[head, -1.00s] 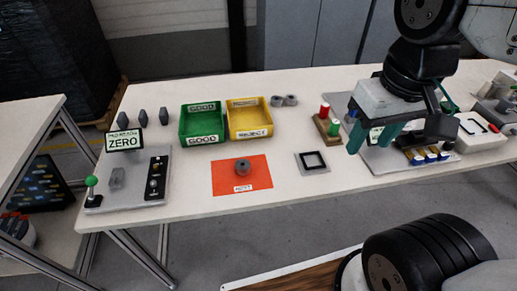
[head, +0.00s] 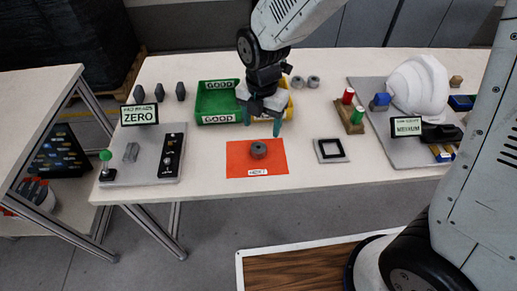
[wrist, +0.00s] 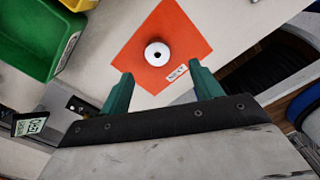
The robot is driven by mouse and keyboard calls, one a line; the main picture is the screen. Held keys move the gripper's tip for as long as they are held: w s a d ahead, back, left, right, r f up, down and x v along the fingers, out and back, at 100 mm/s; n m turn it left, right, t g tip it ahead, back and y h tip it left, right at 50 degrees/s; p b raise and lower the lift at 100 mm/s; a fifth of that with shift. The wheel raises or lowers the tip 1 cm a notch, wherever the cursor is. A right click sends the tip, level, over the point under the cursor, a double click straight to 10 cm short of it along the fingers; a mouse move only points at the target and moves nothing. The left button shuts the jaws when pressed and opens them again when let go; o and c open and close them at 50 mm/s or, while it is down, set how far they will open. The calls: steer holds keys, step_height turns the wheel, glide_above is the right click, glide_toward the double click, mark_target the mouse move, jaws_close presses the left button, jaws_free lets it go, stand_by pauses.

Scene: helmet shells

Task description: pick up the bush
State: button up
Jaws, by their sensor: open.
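The bush (head: 259,150) is a small grey ring with a hole in its middle. It lies on the orange mat (head: 238,165) with a label that reads NEXT. In the wrist view the bush (wrist: 158,54) shows from above, ahead of the two green fingers. My gripper (head: 262,125) is open and empty, above the table and behind the bush in the head view. In the wrist view my gripper (wrist: 160,88) has its fingers wide apart, with the bush roughly between their lines but not touched.
A green GOOD bin (head: 218,119) stands behind, beside a yellow bin (head: 290,108) partly hidden by my gripper. A black-framed square pad (head: 331,150) is at right, and a white helmet shell (head: 418,88) is farther right.

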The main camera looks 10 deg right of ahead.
mark_target(259, 145)
steer(key=shift+n, duration=0.5)
steer(key=f, duration=0.9)
steer(key=shift+a, duration=0.4)
steer(key=c, duration=0.9)
